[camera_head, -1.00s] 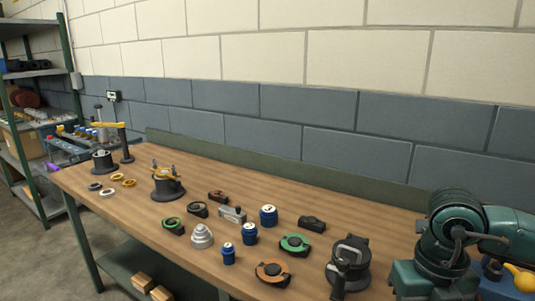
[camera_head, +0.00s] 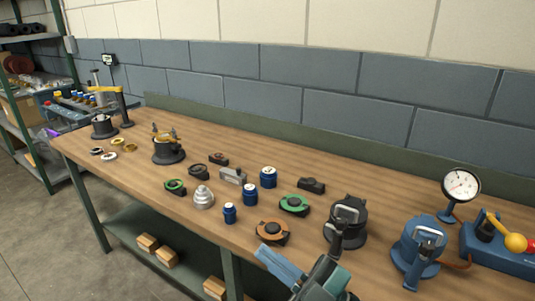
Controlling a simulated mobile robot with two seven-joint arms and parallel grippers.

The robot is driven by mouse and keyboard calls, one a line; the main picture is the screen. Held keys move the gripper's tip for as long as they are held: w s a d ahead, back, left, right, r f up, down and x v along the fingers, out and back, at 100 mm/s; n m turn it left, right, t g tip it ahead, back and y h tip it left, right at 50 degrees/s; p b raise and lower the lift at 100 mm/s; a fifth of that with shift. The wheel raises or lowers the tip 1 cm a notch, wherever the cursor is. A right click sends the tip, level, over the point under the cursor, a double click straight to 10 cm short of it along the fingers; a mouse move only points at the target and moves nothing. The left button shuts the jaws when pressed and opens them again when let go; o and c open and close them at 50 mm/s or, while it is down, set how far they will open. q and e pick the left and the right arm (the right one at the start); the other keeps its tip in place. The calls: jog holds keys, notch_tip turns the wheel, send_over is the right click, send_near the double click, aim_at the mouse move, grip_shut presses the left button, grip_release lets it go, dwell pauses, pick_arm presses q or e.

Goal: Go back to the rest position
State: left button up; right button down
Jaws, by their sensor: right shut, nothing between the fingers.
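My right gripper (camera_head: 282,266) is at the bottom edge of the head view, left of centre of the black casing and in front of the bench's front edge. It is shut and empty, and the frame's lower edge cuts off part of it and my arm. It is apart from the parts on the bench, as far as I can see. My left gripper is not in view.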

jog(key=d+f+m+t+h, duration=0.2)
jog(key=d+f+m+h, duration=0.2)
jog(key=f+m+h, duration=0.3)
jog(key=d+f+m+t+h, duration=0.2)
jog(key=d+f+m+h, duration=0.35)
jog(key=f, duration=0.45)
jog(key=s+d+f+m+g+h, duration=0.2)
jog(key=s+f, duration=0.2)
jog(key=f, duration=0.2)
jog(key=s+d+f+m+g+h, duration=0.1)
jog(key=s+d+f+m+g, duration=0.1)
jog(key=s+f+g, duration=0.1)
notch_tip(320, 180, down, 3)
jog(key=shift+s+r+h, duration=0.1)
jog(key=shift+s+h, duration=0.25)
jog(key=shift+s, duration=0.45)
